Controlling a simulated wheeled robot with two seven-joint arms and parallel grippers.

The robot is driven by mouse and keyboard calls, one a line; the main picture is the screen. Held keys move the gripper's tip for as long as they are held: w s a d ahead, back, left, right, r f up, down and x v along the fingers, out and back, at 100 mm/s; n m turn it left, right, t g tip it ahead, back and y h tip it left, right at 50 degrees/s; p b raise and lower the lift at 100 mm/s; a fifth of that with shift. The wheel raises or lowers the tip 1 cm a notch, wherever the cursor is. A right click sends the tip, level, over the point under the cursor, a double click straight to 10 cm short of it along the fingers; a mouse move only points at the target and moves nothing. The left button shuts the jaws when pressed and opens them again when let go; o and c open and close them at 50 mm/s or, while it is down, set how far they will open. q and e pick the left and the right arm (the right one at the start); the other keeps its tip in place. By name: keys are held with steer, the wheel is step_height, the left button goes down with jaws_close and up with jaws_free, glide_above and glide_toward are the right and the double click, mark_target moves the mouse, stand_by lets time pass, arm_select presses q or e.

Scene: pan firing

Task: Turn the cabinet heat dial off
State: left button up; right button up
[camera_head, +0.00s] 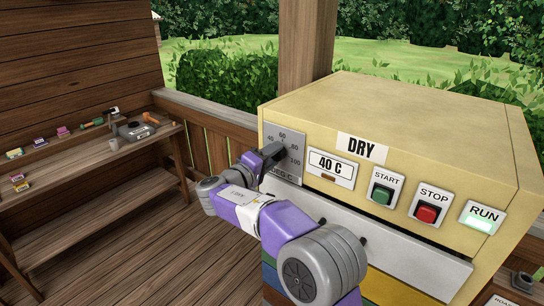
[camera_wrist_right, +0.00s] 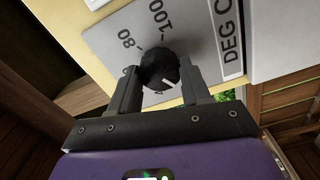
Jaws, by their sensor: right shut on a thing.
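The yellow drying cabinet (camera_head: 410,115) stands at the right, marked DRY. Its display (camera_head: 332,167) reads 40 C. The heat dial (camera_wrist_right: 160,68) is a black knob on a grey DEG C plate (camera_head: 289,138) at the cabinet's left front. My right gripper (camera_head: 272,156) is at the plate and covers most of the dial in the head view. In the right wrist view the two fingers (camera_wrist_right: 157,88) stand on either side of the dial and are shut on it. The knob's white mark shows between them. My left gripper is out of view.
A green START button (camera_head: 382,194), a red STOP button (camera_head: 426,213) and a lit RUN lamp (camera_head: 481,218) are right of the display. A light panel with dark knobs lies below. A wooden bench (camera_head: 90,165) with small items and tools stands at the left.

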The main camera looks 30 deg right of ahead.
steer(key=o, duration=1.1)
steer(key=shift+c, duration=0.2)
steer(key=shift+a, duration=0.1)
steer(key=b+v, duration=0.1)
steer(key=v, duration=0.6)
steer(key=shift+a, duration=0.2)
steer(key=shift+s, duration=0.1)
